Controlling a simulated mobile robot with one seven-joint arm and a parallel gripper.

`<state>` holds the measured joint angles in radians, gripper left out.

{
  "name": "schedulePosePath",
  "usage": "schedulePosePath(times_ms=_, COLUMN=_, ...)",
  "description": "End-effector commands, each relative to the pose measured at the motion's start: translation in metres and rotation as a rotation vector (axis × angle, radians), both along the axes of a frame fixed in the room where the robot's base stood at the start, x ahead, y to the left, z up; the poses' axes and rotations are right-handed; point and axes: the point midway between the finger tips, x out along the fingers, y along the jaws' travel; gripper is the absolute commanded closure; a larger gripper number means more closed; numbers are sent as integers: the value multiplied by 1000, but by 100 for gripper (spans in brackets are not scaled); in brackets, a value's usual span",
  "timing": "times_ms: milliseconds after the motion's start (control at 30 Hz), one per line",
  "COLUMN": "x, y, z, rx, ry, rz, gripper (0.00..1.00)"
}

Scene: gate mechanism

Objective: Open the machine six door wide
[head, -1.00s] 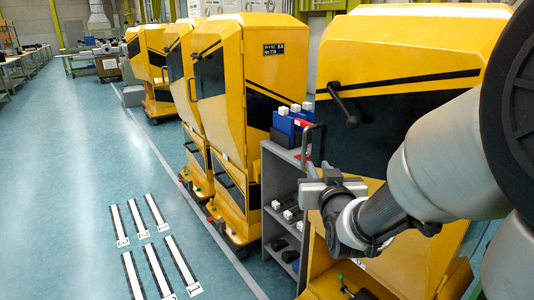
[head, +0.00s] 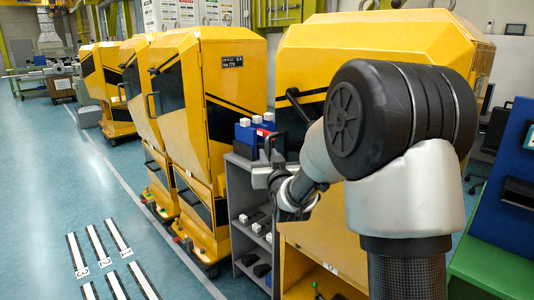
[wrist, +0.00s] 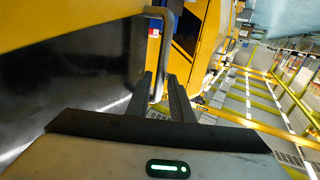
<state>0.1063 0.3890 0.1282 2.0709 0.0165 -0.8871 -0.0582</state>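The nearest yellow machine (head: 340,45) stands in the middle of the head view, partly hidden by my arm. Its front has a black panel and a black lever (head: 299,106). A grey bar handle (wrist: 168,25) stands out from a dark, yellow-edged door panel (wrist: 70,80) in the wrist view. My gripper (wrist: 160,88) has one finger on each side of the handle's lower end and looks closed on it. In the head view my gripper (head: 264,172) is low at the machine's left side. The door's hinge and any opening are hidden.
A grey shelf (head: 240,190) with blue bins (head: 248,135) stands left of the machine, close to my gripper. More yellow machines (head: 215,90) line up beyond it. Open blue floor (head: 50,180) lies to the left. A blue panel and green bench (head: 490,265) are at the right.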

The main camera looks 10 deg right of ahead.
Motion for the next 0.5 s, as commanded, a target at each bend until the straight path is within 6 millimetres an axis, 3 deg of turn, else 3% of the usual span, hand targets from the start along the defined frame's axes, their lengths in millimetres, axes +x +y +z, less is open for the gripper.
schedulePosePath(times_ms=200, x=27, y=0, z=0, rx=0, ry=0, rz=0, gripper=80)
schedulePosePath(times_ms=500, x=33, y=0, z=0, rx=-1, ry=0, rz=0, gripper=80)
